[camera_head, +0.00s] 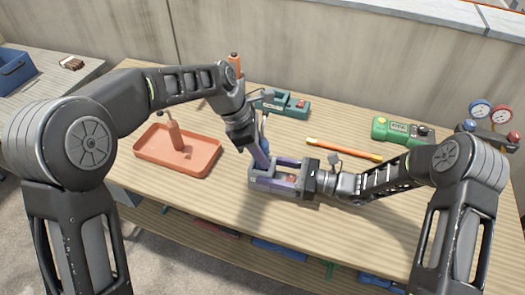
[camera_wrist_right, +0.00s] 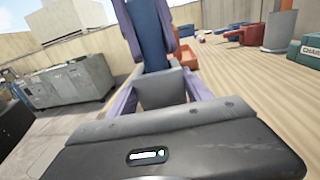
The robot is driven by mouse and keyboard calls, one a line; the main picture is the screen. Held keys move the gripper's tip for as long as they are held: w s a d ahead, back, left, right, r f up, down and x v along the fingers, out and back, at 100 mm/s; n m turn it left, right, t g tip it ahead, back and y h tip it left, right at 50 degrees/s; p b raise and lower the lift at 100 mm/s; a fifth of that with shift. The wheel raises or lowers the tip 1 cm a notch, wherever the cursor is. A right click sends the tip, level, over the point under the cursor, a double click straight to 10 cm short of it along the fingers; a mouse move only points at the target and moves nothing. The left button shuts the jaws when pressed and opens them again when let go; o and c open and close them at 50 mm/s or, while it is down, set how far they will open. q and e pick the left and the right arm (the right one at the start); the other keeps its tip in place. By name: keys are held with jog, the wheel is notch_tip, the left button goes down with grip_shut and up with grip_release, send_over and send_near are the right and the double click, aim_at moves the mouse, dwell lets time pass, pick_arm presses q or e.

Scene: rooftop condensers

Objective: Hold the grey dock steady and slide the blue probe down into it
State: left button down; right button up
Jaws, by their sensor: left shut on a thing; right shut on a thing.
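The grey dock (camera_wrist_right: 165,90) is a small block held between the purple fingers of my right gripper (camera_wrist_right: 168,98). In the head view the right gripper (camera_head: 278,176) lies low over the table, coming from the right. The blue probe (camera_wrist_right: 144,35) stands roughly upright, slightly tilted in the right wrist view, directly above or behind the dock's top edge. My left gripper (camera_head: 261,160) reaches down from above, with its purple fingers shut on the probe. The probe's lower end is hidden, so I cannot tell whether it has entered the dock.
A teal charger (camera_head: 290,104) is behind. An orange-yellow rod (camera_head: 343,149), green device (camera_head: 392,130) and gauge set (camera_head: 482,110) are to the right. The front table strip is clear.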

pick_arm(q)
jog(key=shift+f, duration=0.55)
jog(key=c, duration=1.2)
grip_release()
jog(key=shift+o, duration=1)
jog(key=shift+s+f, duration=0.1)
jog(key=v, duration=1.2)
pick_arm(e)
jog(key=o, duration=1.7)
jog(key=shift+o, duration=0.8)
